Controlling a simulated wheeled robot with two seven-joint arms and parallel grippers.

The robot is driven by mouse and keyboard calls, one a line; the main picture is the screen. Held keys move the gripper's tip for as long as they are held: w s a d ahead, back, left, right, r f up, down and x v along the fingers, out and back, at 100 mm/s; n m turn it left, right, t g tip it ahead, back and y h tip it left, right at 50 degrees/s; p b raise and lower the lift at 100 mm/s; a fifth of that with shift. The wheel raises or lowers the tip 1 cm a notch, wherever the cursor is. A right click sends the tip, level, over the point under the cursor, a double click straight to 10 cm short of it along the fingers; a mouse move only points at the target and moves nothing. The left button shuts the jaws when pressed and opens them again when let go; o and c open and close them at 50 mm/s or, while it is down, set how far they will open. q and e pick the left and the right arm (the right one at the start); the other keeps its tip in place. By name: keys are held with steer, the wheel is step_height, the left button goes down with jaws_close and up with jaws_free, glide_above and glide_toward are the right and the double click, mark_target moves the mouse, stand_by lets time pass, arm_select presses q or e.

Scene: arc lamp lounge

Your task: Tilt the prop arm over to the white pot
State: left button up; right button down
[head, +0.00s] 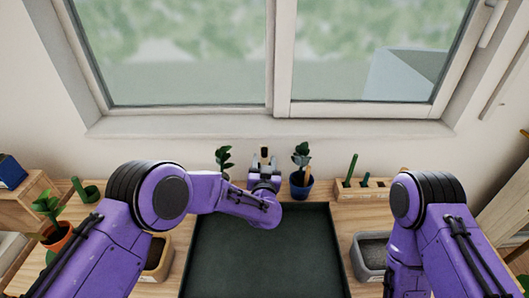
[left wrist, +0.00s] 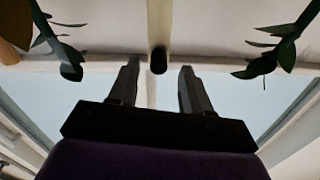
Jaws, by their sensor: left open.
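My left gripper (head: 263,160) reaches to the back of the table, behind the dark tray, with its jaws open. In the left wrist view its two fingers (left wrist: 158,82) stand apart. A pale bar with a dark rounded tip (left wrist: 158,61), seemingly the prop arm, shows between and just beyond the fingertips; I cannot tell if they touch it. In the head view a tan and dark piece (head: 264,152) shows between the fingers. A leafy plant (head: 224,157) stands left of the gripper; its pot is largely hidden by my arm. I cannot make out a white pot for sure. My right gripper is out of view.
A blue pot (head: 301,184) with a plant stands close right of the gripper. A wooden block (head: 365,188) with green pieces is further right. The dark tray (head: 265,255) is empty. An orange pot (head: 58,236) stands left. The window is behind.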

mark_target(264, 156)
arm_select(q)
steer(key=shift+w+d, duration=0.1)
steer(key=shift+w, duration=1.9)
steer(key=shift+c, duration=0.4)
